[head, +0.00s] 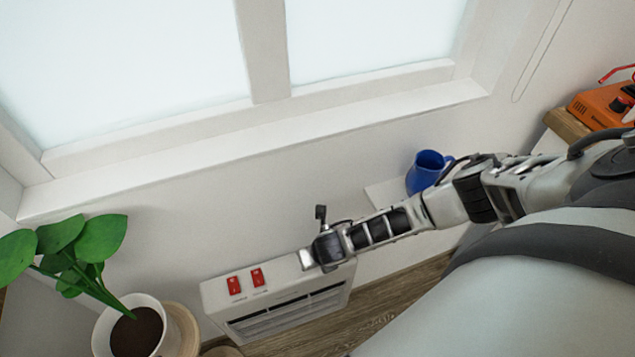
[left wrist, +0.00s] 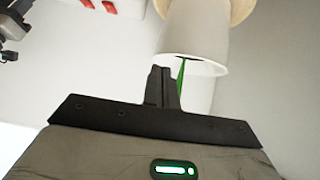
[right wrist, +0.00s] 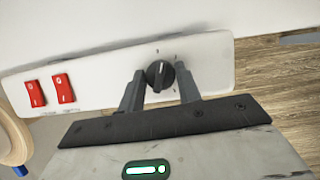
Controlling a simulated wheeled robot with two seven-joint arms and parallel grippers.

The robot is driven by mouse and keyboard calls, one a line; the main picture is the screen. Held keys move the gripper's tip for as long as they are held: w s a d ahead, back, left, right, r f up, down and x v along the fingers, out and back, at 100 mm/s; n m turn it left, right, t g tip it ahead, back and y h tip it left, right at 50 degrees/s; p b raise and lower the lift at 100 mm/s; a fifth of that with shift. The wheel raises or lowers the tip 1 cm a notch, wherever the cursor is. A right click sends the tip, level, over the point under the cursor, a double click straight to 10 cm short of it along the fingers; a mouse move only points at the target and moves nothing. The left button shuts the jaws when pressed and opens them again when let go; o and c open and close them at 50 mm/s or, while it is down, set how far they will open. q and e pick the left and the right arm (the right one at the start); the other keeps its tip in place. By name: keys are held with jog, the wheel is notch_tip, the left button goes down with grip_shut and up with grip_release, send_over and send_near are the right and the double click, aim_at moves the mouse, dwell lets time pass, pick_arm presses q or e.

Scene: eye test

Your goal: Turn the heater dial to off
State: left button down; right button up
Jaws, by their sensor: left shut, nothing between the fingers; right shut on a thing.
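The white heater (head: 290,302) stands low against the wall under the window. Its top panel (right wrist: 105,85) fills the middle of the right wrist view, and the black round dial (right wrist: 160,74) is on it with a pale pointer line and small marks around it. My right gripper (right wrist: 160,88) has its fingers on both sides of the dial and is shut on it. In the head view my right gripper (head: 318,258) is at the heater's right end and hides the dial. My left gripper (left wrist: 163,88) is shut and empty, close to a white plant pot (left wrist: 195,42).
Two red switches (head: 246,281) sit left of the dial. A potted plant (head: 85,255) stands at the lower left. A blue jug (head: 427,170) is behind my right arm. An orange device (head: 597,106) lies at the far right. Wooden floor (right wrist: 275,75) shows beside the heater.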

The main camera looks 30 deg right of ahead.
jog(key=shift+s+d+n+y+p, duration=0.15)
jog(key=shift+n+y+p, duration=0.55)
jog(key=shift+n, duration=1.6)
jog(key=o, duration=1)
jog(key=shift+c, duration=0.2)
jog(key=shift+r, duration=0.1)
jog(key=v, duration=1.5)
jog(key=shift+d+r, duration=0.25)
jog(key=shift+r, duration=0.1)
jog(key=shift+y, duration=0.3)
